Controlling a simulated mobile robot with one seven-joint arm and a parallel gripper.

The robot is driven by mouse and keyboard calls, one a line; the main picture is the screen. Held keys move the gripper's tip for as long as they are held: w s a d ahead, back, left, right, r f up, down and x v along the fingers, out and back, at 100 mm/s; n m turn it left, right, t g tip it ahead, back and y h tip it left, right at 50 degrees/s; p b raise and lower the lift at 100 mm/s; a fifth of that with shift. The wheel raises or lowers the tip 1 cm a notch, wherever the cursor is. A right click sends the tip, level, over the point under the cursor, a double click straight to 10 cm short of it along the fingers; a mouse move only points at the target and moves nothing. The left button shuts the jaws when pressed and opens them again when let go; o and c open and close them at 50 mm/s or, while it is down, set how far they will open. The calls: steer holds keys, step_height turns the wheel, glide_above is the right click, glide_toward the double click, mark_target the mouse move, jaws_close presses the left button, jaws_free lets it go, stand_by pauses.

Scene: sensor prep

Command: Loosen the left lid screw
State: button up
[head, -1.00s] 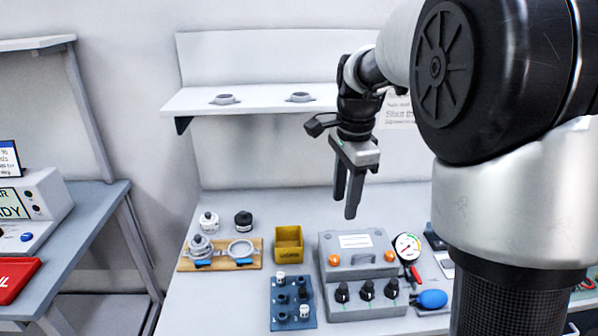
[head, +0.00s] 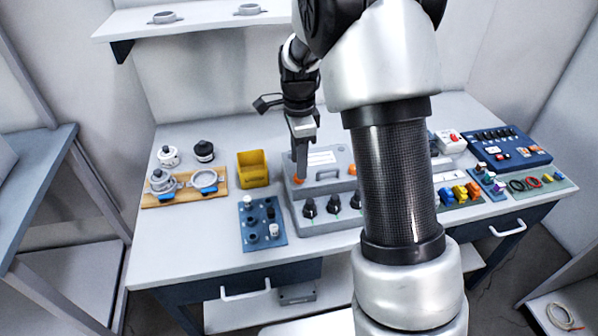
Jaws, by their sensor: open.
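The grey box (head: 322,190) with a lid, a white label and a grey handle stands in the middle of the bench. The left lid screw (head: 298,180) is a small orange knob at the lid's left. A second orange screw (head: 352,170) shows at the lid's right, next to my arm. My gripper (head: 301,172) is open and points down right over the left screw. Its fingers overlap the screw's upper edge in the picture, and I cannot tell whether they touch it.
A yellow bin (head: 253,178) stands just left of the box. A blue block (head: 250,237) with dark and white pegs lies in front of the bin. A wooden board (head: 150,200) with metal rings is farther left. My arm hides part of the box's right side.

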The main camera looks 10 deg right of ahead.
steer(key=shift+f, duration=1.8)
jaws_close()
